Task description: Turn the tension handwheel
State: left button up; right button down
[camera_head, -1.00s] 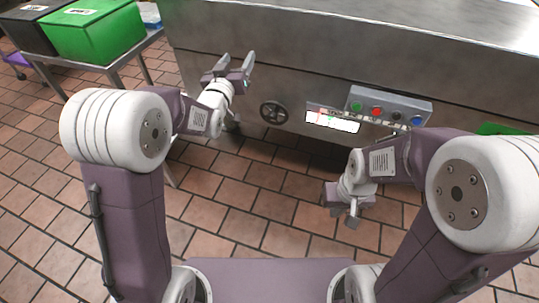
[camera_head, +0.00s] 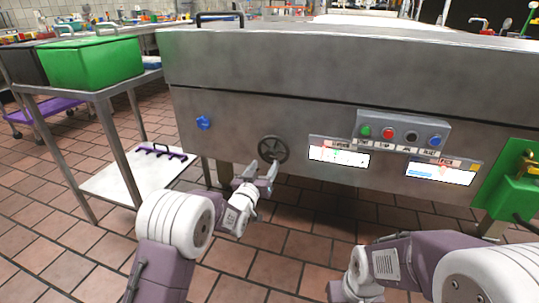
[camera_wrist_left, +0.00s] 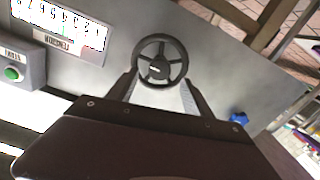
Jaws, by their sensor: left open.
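The tension handwheel (camera_head: 273,149) is a small dark spoked wheel on the front of the steel machine. It also shows in the left wrist view (camera_wrist_left: 160,61), just beyond the fingertips. My left gripper (camera_head: 263,170) is open and empty, just below and in front of the wheel in the head view. In the left wrist view its two fingers (camera_wrist_left: 157,88) point at the wheel's lower part; I cannot tell whether they touch it. My right arm is low at the right of the head view, and its fingers are not clearly visible.
A control box (camera_head: 402,131) with several buttons and two lit displays (camera_head: 339,154) sit right of the wheel. A blue knob (camera_head: 203,123) is on the panel to the left. A steel table with a green bin (camera_head: 90,62) stands at the left. A green part (camera_head: 511,184) is at the right.

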aim_at(270, 156)
pick_arm(q)
jog(key=shift+w+d+r+p, duration=0.15)
jog(key=shift+w+d, duration=0.05)
jog(key=shift+w, duration=0.25)
jog(key=shift+w+d+r+p, duration=0.1)
jog(key=shift+w+d+p, duration=0.05)
jog(key=shift+w, duration=0.3)
jog(key=b+x, duration=0.3)
jog(key=shift+w+f, duration=0.25)
jog(key=shift+f, duration=0.15)
jog(key=shift+w+d+r, duration=0.15)
jog(key=shift+w, duration=0.1)
pick_arm(e)
jog(key=shift+f, duration=0.5)
pick_arm(q)
grip_shut()
